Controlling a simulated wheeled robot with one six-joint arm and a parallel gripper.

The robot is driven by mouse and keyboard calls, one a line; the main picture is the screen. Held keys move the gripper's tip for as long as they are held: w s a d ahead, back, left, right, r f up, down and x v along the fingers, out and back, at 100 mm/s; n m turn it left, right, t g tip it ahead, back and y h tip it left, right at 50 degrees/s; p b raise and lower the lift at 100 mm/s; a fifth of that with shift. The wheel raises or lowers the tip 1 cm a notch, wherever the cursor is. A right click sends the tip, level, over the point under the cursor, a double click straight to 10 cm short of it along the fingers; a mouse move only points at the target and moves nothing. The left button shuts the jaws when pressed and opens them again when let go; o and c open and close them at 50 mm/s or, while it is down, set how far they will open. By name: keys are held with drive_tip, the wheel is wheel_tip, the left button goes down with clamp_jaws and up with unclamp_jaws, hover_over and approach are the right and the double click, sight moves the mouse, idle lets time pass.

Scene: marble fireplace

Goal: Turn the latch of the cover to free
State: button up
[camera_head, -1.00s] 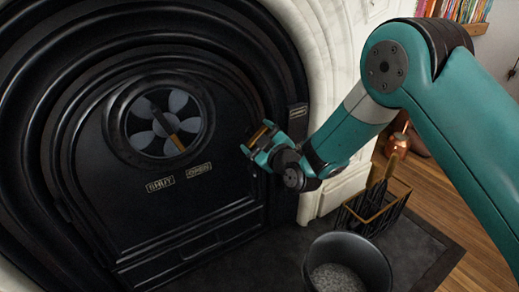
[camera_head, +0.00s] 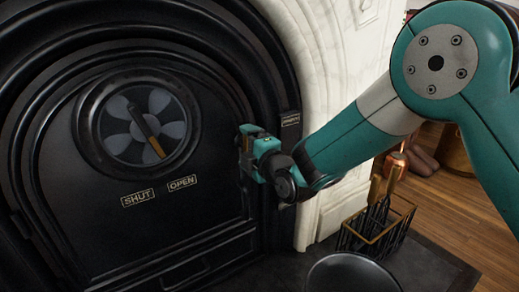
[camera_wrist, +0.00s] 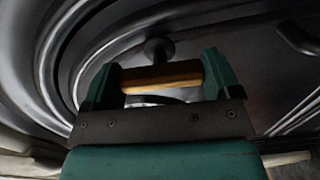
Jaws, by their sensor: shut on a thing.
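The cover (camera_head: 85,215) is a black arched metal door in the fireplace opening, in the head view. My gripper (camera_head: 246,147) is at its right edge, in front of the black frame. In the wrist view my gripper (camera_wrist: 160,77) is shut on the latch handle (camera_wrist: 162,76), a light wooden bar lying across between the two green fingers. A dark round metal post (camera_wrist: 158,48) shows just beyond the handle. In the head view the handle is hidden by my gripper, so the latch's angle cannot be told there.
A round vent (camera_head: 137,122) with a wood-tipped lever sits on the cover above SHUT and OPEN plates (camera_head: 160,191). A small plate (camera_head: 290,120) is on the frame. A bucket (camera_head: 352,272) and wire tool basket (camera_head: 376,225) stand at lower right, near the marble surround (camera_head: 325,60).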

drive_tip(key=shift+w+r+n, duration=0.2)
drive_tip(key=shift+r+n, duration=0.1)
drive_tip(key=shift+n, duration=0.3)
drive_tip(key=o, duration=1.1)
drive_tip(key=shift+f, duration=0.1)
drive_tip(key=shift+s, duration=0.1)
drive_tip(key=shift+s+d, duration=0.15)
drive_tip(key=b+v, duration=0.5)
drive_tip(key=v, duration=1.2)
drive_tip(key=shift+d+b, duration=0.15)
drive_tip(key=shift+b, duration=0.25)
